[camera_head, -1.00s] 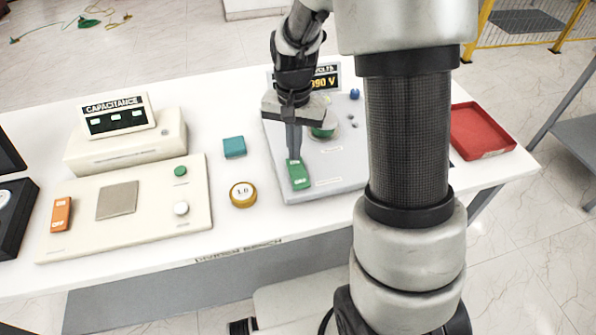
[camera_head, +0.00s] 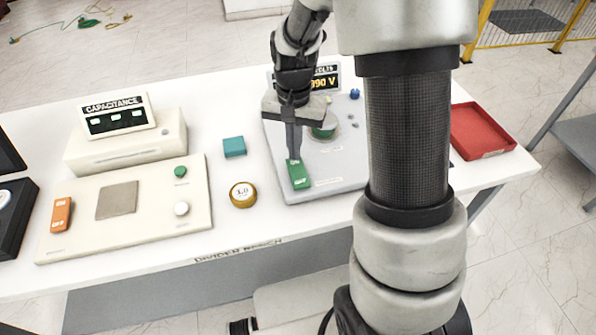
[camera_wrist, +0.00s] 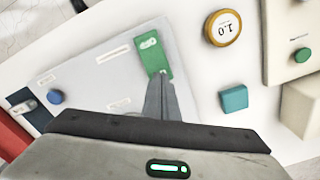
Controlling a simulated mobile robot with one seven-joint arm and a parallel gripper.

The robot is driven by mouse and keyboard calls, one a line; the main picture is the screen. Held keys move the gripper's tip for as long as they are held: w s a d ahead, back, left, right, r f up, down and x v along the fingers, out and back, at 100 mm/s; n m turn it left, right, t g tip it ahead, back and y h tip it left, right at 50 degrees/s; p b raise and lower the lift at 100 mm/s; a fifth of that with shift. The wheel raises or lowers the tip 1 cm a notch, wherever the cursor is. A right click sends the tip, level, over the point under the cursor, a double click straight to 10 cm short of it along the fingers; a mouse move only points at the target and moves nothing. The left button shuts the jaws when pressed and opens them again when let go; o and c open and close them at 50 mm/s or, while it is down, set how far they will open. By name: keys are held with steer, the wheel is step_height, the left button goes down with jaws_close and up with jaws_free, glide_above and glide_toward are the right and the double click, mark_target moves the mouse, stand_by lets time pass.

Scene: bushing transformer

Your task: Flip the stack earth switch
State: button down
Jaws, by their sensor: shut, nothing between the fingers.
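A green rocker switch (camera_head: 300,176) with white lettering sits at the front left of a grey panel (camera_head: 335,180) on the white table. It also shows in the wrist view (camera_wrist: 153,50). I cannot read a stack earth label on it. My gripper (camera_head: 294,158) is shut and empty, pointing down, with its fingertips at the far end of the green switch. In the wrist view the closed fingertips (camera_wrist: 163,74) overlap the switch's near end; I cannot tell how firmly they touch. The fingers hide part of that end.
A voltage display (camera_head: 325,77) and a green round knob (camera_head: 323,131) stand behind the switch, partly hidden by my arm. A teal block (camera_head: 234,147) and a yellow-rimmed 1.0 disc (camera_head: 243,194) lie left. A red tray (camera_head: 482,130) is at right.

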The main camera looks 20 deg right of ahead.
steer(key=shift+f+b, duration=0.75)
steer(key=shift+f, duration=0.3)
stand_by(0.4)
steer(key=shift+r, duration=0.1)
steer(key=shift+r+p, duration=2.6)
steer(key=shift+r, duration=0.9)
steer(key=s+r+n+t, duration=0.5)
steer(key=s+r+n, duration=0.1)
steer(key=s+r, duration=1.2)
steer(key=shift+s+r+t, duration=0.25)
steer(key=shift+r+t, duration=0.05)
steer(key=shift+r, duration=0.2)
